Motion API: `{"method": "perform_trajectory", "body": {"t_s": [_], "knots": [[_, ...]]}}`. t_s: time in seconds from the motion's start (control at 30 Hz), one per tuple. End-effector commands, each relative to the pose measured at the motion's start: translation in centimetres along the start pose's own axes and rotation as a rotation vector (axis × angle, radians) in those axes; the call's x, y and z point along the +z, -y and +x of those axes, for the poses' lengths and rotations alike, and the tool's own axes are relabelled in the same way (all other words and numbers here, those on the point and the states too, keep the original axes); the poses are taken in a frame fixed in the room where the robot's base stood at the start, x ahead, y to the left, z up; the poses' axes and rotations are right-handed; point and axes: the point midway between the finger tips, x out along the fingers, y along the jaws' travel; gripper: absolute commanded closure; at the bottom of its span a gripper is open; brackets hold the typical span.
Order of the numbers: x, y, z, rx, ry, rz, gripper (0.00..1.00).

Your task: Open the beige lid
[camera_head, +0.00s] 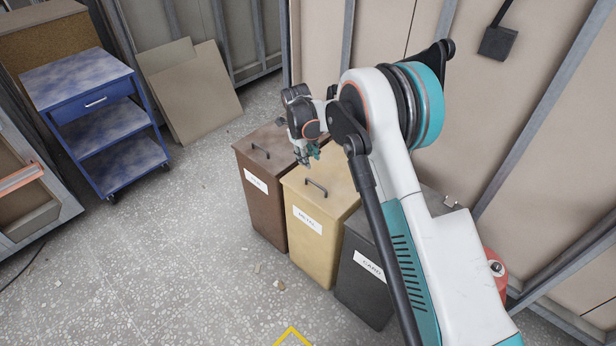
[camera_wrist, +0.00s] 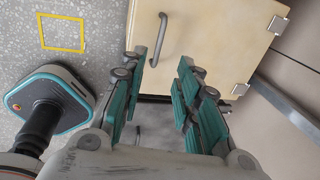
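The beige lid (camera_head: 338,192) lies shut on the middle bin (camera_head: 308,240), which has a white label. Its dark bar handle (camera_head: 316,187) stands near the front edge. In the wrist view the lid (camera_wrist: 215,45) fills the upper middle, with the handle (camera_wrist: 159,40) at its left and two metal hinges at its right edge. My gripper (camera_head: 304,160) is above the rear left part of the lid, apart from the handle. In the wrist view my gripper (camera_wrist: 161,68) is open and empty, its teal fingers spread, with the handle just beyond the left finger's tip.
A brown bin (camera_head: 262,190) stands left of the beige one and a dark grey bin (camera_head: 362,280) right of it, partly behind my arm. A wall panel (camera_head: 325,60) rises behind the bins. A blue cart (camera_head: 95,110) is at far left. The floor in front is mostly clear.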

Motion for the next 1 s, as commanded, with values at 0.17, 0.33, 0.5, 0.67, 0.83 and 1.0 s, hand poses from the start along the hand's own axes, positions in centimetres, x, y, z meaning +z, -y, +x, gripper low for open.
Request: {"method": "perform_trajectory", "body": {"t_s": [0.17, 0.33, 0.5, 0.67, 0.83, 1.0], "knots": [[0.0, 0.0, 2.1, 0.0, -0.001, 0.002, 0.7], [0.0, 0.0, 5.4, 0.0, 0.0, 0.002, 0.7], [0.0, 0.0, 8.7, 0.0, 0.0, 0.0, 0.7], [0.0, 0.0, 11.4, 0.0, 0.0, 0.0, 0.7], [0.0, 0.0, 13.0, 0.0, 0.0, 0.0, 0.7], [0.0, 0.0, 13.6, 0.0, 0.0, 0.0, 0.7]]}}
